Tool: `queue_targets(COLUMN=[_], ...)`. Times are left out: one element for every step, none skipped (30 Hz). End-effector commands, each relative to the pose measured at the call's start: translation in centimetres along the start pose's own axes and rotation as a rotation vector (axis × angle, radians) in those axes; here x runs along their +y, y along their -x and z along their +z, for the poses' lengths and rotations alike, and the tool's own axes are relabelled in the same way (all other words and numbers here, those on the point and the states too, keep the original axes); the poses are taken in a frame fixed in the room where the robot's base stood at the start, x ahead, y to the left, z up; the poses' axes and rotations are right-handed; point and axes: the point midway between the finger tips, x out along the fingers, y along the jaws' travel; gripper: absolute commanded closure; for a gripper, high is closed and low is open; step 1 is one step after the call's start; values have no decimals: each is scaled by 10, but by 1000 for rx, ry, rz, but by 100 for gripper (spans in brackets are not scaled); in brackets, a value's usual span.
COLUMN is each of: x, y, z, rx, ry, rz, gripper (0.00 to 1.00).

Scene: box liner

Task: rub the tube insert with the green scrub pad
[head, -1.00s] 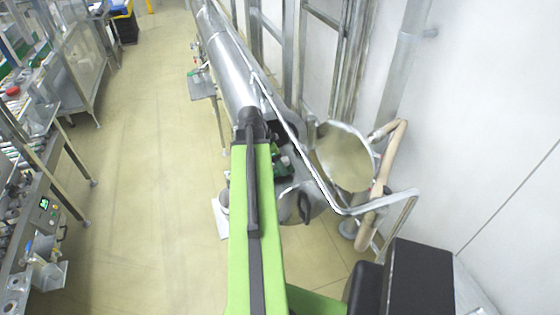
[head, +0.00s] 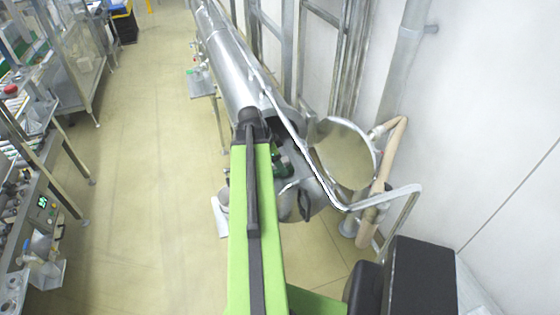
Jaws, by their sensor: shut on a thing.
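A large steel tube (head: 229,73) runs from the top of the head view down to my arm's black joint. Past it, right of my green arm link, is a steel opening with dark insides; I cannot tell which part is the tube insert. A round steel lid (head: 341,153) stands open to its right. A small dark green piece (head: 281,168) shows beside my arm link; I cannot tell whether it is the green scrub pad. My gripper is not visible; my arm covers the area behind it.
A bent steel rail (head: 372,201) and a beige hose (head: 382,180) stand close on the right, before a white wall (head: 480,100). Steel workbenches (head: 70,150) line the left. A small steel side table (head: 202,88) stands by the tube. The floor (head: 150,190) between is clear.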

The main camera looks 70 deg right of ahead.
Motion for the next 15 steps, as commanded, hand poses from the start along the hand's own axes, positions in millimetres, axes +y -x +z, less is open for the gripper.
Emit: queue_targets(x=[3, 6, 9, 12, 16, 20, 23, 26, 30, 34, 36, 38, 38, 38, 36], y=[0, 0, 1, 1, 1, 1, 2, 2, 2, 2, 2, 2, 2, 2, 2], z=[0, 0, 0, 0, 0, 0, 0, 0, 0, 0, 0, -1, -1, -1, -1], rx=[0, 0, 0, 0, 0, 0, 0, 0, 0, 0, 0, 0, -1, -1, -2], ry=[0, 0, 0, 0, 0, 0, 0, 0, 0, 0, 0, 0, 0, 0, 1], rz=[0, 0, 0, 0, 0, 0, 0, 0, 0, 0, 0, 1, 4, 6, 8], gripper=[88, 88, 88, 88, 88, 88, 88, 88, 88, 88, 88, 88, 88, 88, 88])
